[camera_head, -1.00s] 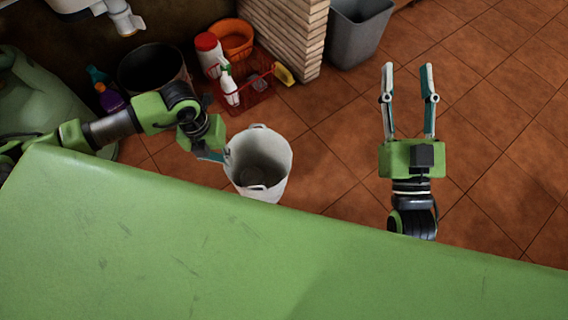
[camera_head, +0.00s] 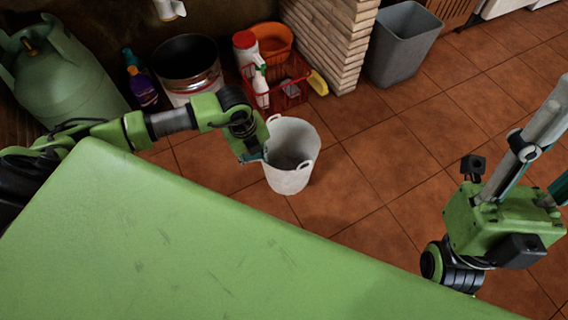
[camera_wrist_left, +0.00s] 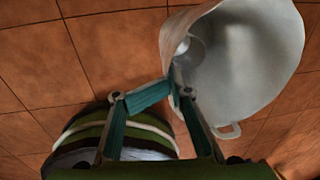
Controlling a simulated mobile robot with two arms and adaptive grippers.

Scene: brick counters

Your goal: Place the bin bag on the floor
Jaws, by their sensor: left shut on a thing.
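I make out no bin bag in either view. My left gripper (camera_head: 254,158) is shut on the rim of a white two-handled bucket (camera_head: 290,180), on the bucket's left side. The bucket is roughly upright; I cannot tell if its base touches the floor (camera_head: 350,195). The left wrist view shows the bucket (camera_wrist_left: 265,60) from close up, with the fingers (camera_wrist_left: 170,88) at its rim. Something small and pale lies inside it. My right gripper (camera_head: 548,150) is open and empty at the right edge, partly cut off by the frame.
A grey bin (camera_head: 402,45) stands behind, beside a brick pillar (camera_head: 335,40). A red basket (camera_head: 290,95), an orange bowl (camera_head: 272,42), a metal pot (camera_head: 190,75), bottles (camera_head: 143,88) and a gas cylinder (camera_head: 65,75) line the back left. The tiled floor right of the bucket is clear.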

